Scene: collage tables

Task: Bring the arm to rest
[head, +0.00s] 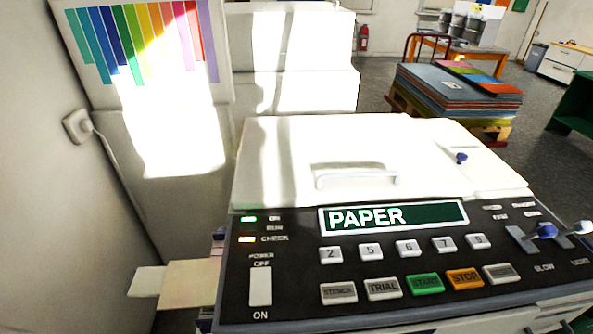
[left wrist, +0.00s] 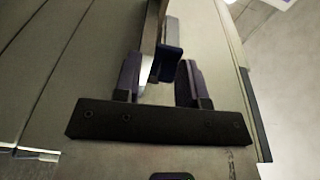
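My left gripper (left wrist: 158,78) shows in the left wrist view, with its two dark fingers apart. No object is clearly held between them. A dark blue block (left wrist: 168,62) shows just past the fingers, near a beige panel surface; I cannot tell whether they touch it. Neither gripper can be made out in the head view, and my right gripper is in no view. The copying machine (head: 335,150) fills the middle and lower right of the head view, with its white lid closed. Its display (head: 393,217) reads "PAPER".
The black control panel (head: 300,265) has buttons, a white power switch (head: 261,286) and lit green and orange lamps. A beige tray (head: 190,283) sticks out at the machine's left. A wall (head: 40,190) stands close on the left. A pallet of coloured sheets (head: 455,95) stands behind right.

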